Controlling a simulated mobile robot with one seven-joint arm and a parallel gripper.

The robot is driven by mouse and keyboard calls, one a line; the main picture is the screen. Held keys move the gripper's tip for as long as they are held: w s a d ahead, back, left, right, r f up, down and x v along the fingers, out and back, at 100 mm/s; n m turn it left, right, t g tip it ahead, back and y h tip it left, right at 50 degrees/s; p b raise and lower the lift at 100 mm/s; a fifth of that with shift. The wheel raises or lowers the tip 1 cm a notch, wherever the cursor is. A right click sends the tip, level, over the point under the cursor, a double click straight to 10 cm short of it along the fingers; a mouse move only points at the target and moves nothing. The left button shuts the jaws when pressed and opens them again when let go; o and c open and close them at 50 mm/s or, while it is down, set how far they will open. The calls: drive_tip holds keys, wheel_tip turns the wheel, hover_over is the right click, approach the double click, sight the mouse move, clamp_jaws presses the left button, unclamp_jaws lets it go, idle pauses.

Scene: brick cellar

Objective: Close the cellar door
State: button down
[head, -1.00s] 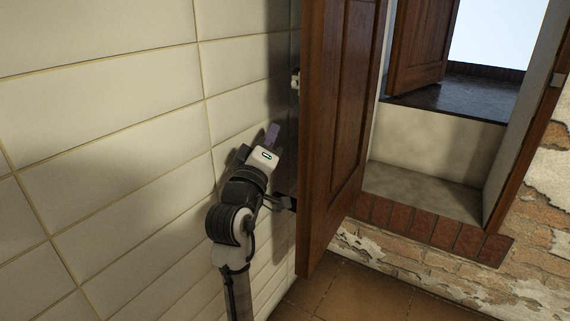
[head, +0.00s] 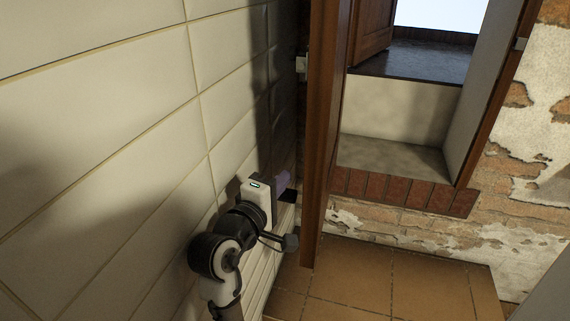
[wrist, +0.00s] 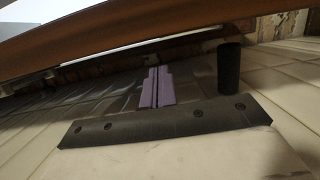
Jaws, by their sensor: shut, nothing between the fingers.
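The brown wooden door (head: 322,130) stands open in the head view, seen almost edge-on, with the tiled wall to its left and the opening to its right. It also shows as a brown band across the top of the wrist view (wrist: 150,38). My gripper (head: 283,181) is on the wall side of the door, low down, between the door and the tiles. Its purple fingers (wrist: 157,87) are together with nothing between them. The fingertips look apart from the door edge in the head view. A small pale fitting (head: 301,65) shows at the door's left side.
Pale tiled wall (head: 110,130) runs close along my arm's left. The opening has a brick sill (head: 400,190) and a second wooden leaf (head: 372,30) further in. Crumbling brick wall (head: 525,150) is at right. The tiled floor (head: 400,275) in front is clear.

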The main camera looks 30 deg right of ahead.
drive_tip(key=p+x, duration=0.1)
drive_tip(key=x, duration=0.8)
drive_tip(key=shift+d, duration=0.3)
drive_tip(key=shift+p, duration=0.3)
